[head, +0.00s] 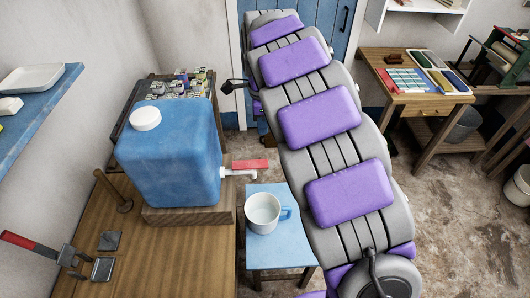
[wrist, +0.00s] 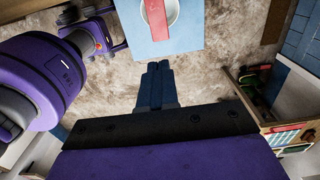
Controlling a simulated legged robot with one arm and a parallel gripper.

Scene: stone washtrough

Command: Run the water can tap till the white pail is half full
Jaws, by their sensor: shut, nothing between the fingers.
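The blue water can (head: 168,152) with a white cap lies on a wooden block at left in the head view. Its white tap (head: 238,174) juts right, with the red lever (head: 250,165) lying along it. The lever also shows in the wrist view (wrist: 156,26), crossing above the pail. The white pail (head: 262,208), with a blue handle, stands on a blue stool (head: 280,255); the wrist view shows part of it (wrist: 172,8). I see no water stream, and cannot tell the pail's level. My gripper (wrist: 159,68) is shut and empty, short of the lever, touching nothing visible.
A wooden bench (head: 160,240) holds the can, a mallet (head: 113,190) and metal tools. A blue shelf (head: 38,115) hangs at left. A wooden table (head: 420,98) with colored trays stands at back right. Floor (head: 450,220) is open at right.

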